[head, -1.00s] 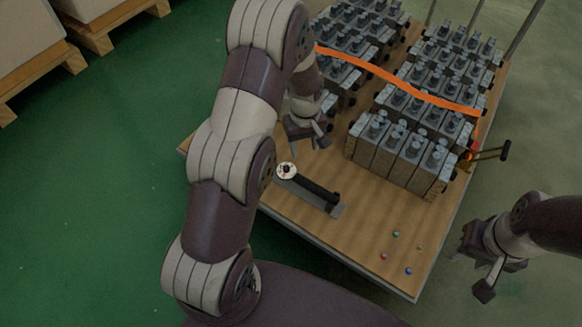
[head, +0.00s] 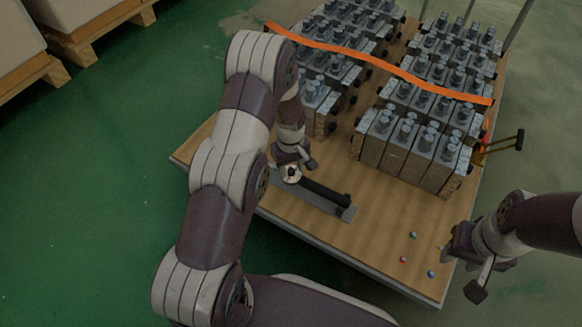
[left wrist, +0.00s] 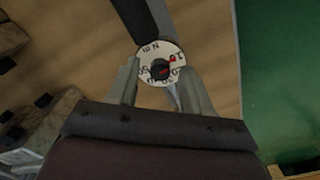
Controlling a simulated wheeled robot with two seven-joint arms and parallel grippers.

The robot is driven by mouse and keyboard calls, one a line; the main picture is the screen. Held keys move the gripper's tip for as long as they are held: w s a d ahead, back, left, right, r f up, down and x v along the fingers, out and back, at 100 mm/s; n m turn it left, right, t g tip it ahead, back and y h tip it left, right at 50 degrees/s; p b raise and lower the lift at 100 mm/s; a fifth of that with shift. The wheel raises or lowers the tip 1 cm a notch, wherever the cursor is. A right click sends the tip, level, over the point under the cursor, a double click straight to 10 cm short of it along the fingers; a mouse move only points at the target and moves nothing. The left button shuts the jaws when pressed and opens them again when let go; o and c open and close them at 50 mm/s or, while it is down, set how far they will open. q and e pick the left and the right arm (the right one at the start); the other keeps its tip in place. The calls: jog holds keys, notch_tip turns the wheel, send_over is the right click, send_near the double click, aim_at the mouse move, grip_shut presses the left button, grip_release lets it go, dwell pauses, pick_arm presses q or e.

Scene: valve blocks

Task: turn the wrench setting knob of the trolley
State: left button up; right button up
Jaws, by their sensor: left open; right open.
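The wrench (head: 325,193) lies on the wooden trolley top (head: 375,235), on a flat grey plate, with its dark handle pointing right. Its round white setting knob (head: 292,175) is at the left end. In the left wrist view the knob (left wrist: 160,64) shows a dial with numbers, a dark centre and a red mark at the right. My left gripper (head: 293,165) is directly over the knob. Its two fingers (left wrist: 158,85) are open, one on each side of the dial's near part; I cannot tell whether they touch it. My right gripper (head: 475,273) is open and empty near the trolley's right front edge.
Rows of metal valve blocks (head: 412,150) fill the back of the trolley, with an orange strap (head: 375,62) across them. Small coloured balls (head: 413,235) lie at the front right. Boxes on pallets (head: 95,30) stand at the far left.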

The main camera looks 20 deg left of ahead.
pick_arm(q)
grip_shut()
jog(key=shift+r+m+p, duration=0.2)
jog(key=shift+m+p, duration=0.2)
jog(key=shift+p, duration=0.3)
jog(key=m+p, duration=0.3)
jog(key=p, duration=0.1)
jog(key=shift+m+p, duration=0.3)
jog(key=shift+m, duration=0.1)
jog(key=shift+m+p, duration=0.85)
jog(key=shift+m, duration=0.35)
jog(key=shift+f+m+p, duration=0.15)
jog(key=shift+m+p, duration=0.5)
jog(key=shift+m, duration=0.85)
